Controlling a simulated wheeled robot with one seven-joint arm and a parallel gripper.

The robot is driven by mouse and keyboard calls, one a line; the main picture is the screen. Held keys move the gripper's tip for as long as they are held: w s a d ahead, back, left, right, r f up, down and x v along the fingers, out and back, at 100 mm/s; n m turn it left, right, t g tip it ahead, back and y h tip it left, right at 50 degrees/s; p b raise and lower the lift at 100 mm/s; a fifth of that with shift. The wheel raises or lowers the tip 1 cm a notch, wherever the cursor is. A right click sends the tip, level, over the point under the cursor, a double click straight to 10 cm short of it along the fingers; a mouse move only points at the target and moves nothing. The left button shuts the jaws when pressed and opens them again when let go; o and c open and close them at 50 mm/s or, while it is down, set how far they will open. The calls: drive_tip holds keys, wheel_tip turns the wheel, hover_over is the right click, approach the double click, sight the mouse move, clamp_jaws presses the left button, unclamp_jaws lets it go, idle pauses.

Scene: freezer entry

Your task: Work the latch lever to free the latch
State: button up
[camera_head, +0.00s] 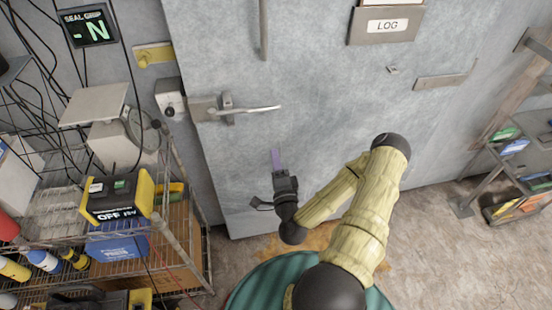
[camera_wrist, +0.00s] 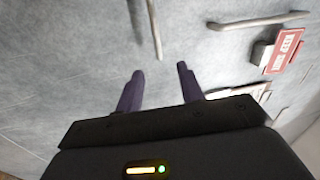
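The latch lever (camera_head: 258,109) is a pale metal bar on the grey freezer door (camera_head: 320,90). In the head view it points right, roughly level, from a latch body (camera_head: 205,108) at the door's left edge. My gripper (camera_head: 277,154) is below the lever's right end in the picture, apart from it, with its purple fingers pointing up. In the wrist view my gripper (camera_wrist: 160,71) is open, with nothing between its two fingers. A metal bar (camera_wrist: 150,28) shows beyond the fingertips there; I cannot tell whether it is the lever.
A long vertical handle (camera_head: 263,28) and a LOG holder (camera_head: 387,24) are on the door above. A wire cart (camera_head: 185,235) with a yellow-black OFF box (camera_head: 118,196) stands left. A shelf (camera_head: 490,150) stands right.

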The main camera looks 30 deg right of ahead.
drive_tip(key=shift+s, duration=0.1)
idle(0.5)
drive_tip(key=w+a+f+n+g+y, duration=0.1)
drive_tip(key=a+f+n+g+y, duration=0.15)
drive_tip(key=a+n+y, duration=0.35)
drive_tip(key=w+a+f+n+g+y, duration=0.15)
drive_tip(key=a+n+g+y, duration=0.25)
drive_tip(key=n, duration=0.4)
drive_tip(key=s+r+n+g+h+b, duration=0.1)
drive_tip(key=s+r+n+g+h, duration=0.4)
drive_tip(key=s+r+g, duration=0.5)
drive_tip(key=s+r, duration=0.3)
drive_tip(key=shift+s+a+n, duration=0.2)
drive_tip(key=shift+s+n, duration=0.15)
drive_tip(key=shift+n, duration=0.05)
drive_tip(key=shift+f, duration=0.1)
